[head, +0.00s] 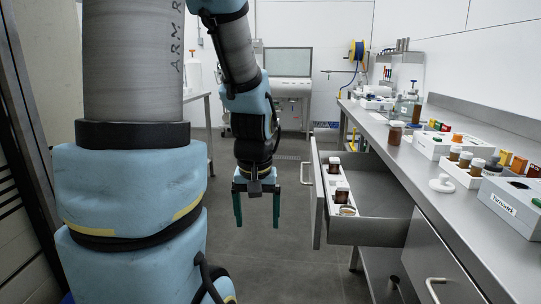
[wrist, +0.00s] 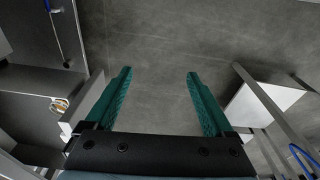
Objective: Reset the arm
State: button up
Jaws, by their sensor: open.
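My gripper (head: 257,207) hangs in the middle of the head view, fingers pointing down over the floor. Its two green fingers are wide apart with nothing between them. The wrist view shows the same open gripper (wrist: 159,95) with only grey floor beyond the fingertips. My blue and grey arm fills the left of the head view and reaches forward from there. The gripper is left of the open drawer (head: 372,231) and apart from it.
The drawer holds a white rack (head: 335,188) with brown jars. The steel counter (head: 424,178) on the right carries jars, white boxes and bottles. A cart with a screen (head: 289,62) stands at the back. Floor (head: 290,268) below the gripper is clear.

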jog(key=s+a+r+p, duration=0.1)
jog(key=a+r+p, duration=0.2)
jog(key=r+p, duration=0.9)
jog(key=shift+s+a+m, duration=0.3)
jog(key=shift+s+a, duration=0.05)
